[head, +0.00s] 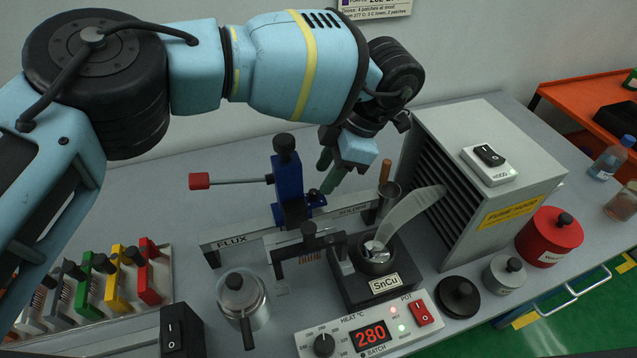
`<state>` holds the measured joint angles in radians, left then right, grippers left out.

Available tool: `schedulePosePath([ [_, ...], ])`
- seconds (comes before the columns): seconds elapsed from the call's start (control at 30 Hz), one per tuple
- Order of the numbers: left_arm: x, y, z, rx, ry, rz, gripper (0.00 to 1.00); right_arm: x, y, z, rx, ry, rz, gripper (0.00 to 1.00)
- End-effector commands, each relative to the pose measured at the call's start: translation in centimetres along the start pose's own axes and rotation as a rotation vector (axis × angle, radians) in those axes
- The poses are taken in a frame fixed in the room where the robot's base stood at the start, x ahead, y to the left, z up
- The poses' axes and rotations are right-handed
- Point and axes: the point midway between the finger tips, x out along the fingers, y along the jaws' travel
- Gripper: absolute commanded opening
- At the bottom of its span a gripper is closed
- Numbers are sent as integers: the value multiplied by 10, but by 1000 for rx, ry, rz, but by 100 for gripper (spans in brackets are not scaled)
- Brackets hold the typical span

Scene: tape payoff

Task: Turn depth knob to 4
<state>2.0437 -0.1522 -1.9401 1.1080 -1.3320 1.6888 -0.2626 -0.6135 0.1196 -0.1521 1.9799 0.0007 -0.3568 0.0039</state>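No knob in view carries a readable "depth" label. A blue upright carriage (287,187) stands on the rail marked FLUX and SOLDER, with a black knob (285,144) on its top and a red-ended lever (199,181) to its left. A black heat knob (324,344) sits on the white control box. My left arm arches in from the left over the bench. My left gripper (336,184) points down just right of the blue carriage, seemingly apart from the top knob. Its fingertips are small and partly hidden, so its opening is unclear. My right gripper is out of view.
A solder pot (376,262) marked SnCu and a grey fume hood (474,180) stand right of the carriage. A metal flux can (243,300) is in front. Coloured clamps (120,277) stand at left. A red pot (549,240) is at right. Bench behind the lever is clear.

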Motion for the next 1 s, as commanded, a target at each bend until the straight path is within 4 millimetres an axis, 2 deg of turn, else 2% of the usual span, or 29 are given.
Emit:
schedulePosePath([
  [0.3, 37, 0, -1, -1, 1, 1, 38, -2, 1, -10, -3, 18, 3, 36],
  [0.67, 44, 0, 0, 0, 0, 1, 38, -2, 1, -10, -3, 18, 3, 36],
  [0.97, 43, 0, 0, 0, 0, 1, 0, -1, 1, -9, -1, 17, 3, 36],
  [1.0, 43, 0, 0, 0, 0, 1, 0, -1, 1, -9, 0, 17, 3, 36],
])
